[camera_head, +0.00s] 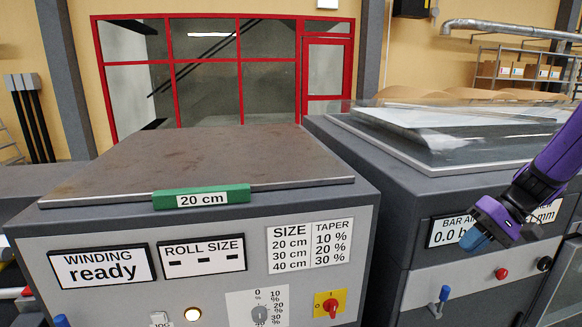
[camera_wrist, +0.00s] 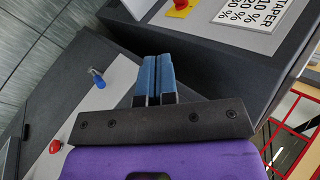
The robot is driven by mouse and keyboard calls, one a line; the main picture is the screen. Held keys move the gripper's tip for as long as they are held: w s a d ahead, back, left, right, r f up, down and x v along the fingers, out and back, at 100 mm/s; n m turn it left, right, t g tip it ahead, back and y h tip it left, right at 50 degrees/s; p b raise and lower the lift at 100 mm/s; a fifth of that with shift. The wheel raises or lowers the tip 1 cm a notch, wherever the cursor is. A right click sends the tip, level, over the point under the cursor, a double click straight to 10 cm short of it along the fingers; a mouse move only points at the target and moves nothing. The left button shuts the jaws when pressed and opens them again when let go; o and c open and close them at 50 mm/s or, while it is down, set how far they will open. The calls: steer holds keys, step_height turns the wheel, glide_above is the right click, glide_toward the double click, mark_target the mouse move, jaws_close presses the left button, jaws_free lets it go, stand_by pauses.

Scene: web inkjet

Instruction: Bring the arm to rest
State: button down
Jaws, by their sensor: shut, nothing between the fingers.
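My purple arm (camera_head: 551,168) reaches in from the right edge of the head view. My gripper (camera_head: 472,241) has blue fingers and hangs in front of the right machine's panel, by the "BAR" display (camera_head: 446,232). In the wrist view my gripper (camera_wrist: 154,62) shows its two blue fingers side by side, shut with nothing between them. Part of the display's text is hidden behind my gripper.
The left machine (camera_head: 95,310) carries a "WINDING ready" display (camera_head: 102,268), a green "20 cm" tag (camera_head: 201,197) and a red-yellow knob (camera_head: 328,305). The right machine (camera_head: 385,200) has a blue-tipped lever (camera_head: 441,299) and red button (camera_head: 501,273) below my gripper.

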steer(key=s+a+r+n+t+h, duration=0.1)
steer(key=s+a+r+h, duration=0.3)
steer(key=s+r, duration=0.4)
steer(key=s+a+r+n+t+h, duration=0.1)
steer(key=s+a+r+t+h, duration=0.3)
steer(key=s+a+r, duration=0.2)
steer(key=s+r, duration=0.2)
steer(key=s, duration=0.2)
steer(key=shift+a, duration=0.35)
